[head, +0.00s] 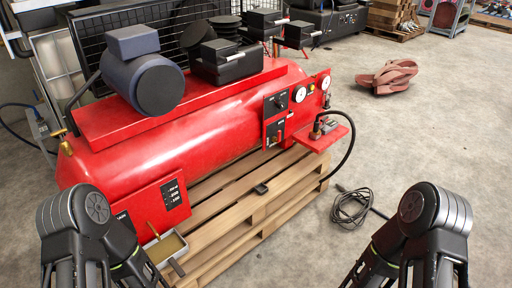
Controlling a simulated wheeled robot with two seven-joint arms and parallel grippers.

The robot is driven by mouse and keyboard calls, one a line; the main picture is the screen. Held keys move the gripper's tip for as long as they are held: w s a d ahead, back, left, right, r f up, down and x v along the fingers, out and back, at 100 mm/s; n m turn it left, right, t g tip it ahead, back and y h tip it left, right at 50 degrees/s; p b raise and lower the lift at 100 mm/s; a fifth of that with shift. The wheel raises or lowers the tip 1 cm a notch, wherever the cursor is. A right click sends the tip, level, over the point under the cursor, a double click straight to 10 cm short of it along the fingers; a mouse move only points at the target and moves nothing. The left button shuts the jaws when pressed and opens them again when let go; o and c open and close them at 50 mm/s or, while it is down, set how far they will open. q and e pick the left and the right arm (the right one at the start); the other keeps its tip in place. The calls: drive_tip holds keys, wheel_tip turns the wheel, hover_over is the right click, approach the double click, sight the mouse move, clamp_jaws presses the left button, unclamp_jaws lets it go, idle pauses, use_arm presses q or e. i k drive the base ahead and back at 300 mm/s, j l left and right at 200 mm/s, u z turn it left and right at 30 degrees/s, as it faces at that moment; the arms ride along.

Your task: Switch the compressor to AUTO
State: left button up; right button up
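The red compressor (190,125) lies lengthwise on a wooden pallet, its motor and pump on top. At its right end is a black control plate (277,103) with a dark round knob; its lettering and the knob's setting are too small to read. A second black plate (275,133) sits just below it. Two white round gauges (299,94) (326,83) are to the right. Only dark arm links of mine show, at the lower left and lower right corners, well short of the control plates. I cannot make out fingertips of either gripper.
The wooden pallet (255,212) juts out in front of the compressor. A red shelf (321,138) with fittings and a black hose projects at the right end. A coiled black cable (352,207) lies on the floor. A red-brown heap (387,77) lies farther back.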

sight(281, 106)
drive_tip(key=i+l+u, duration=0.25)
drive_tip(key=i, duration=0.5)
drive_tip(key=i+l+u, duration=0.25)
drive_tip(key=i+l, duration=0.25)
drive_tip(key=i, duration=0.2)
drive_tip(key=i+l+u, duration=0.25)
drive_tip(key=i+l, duration=0.35)
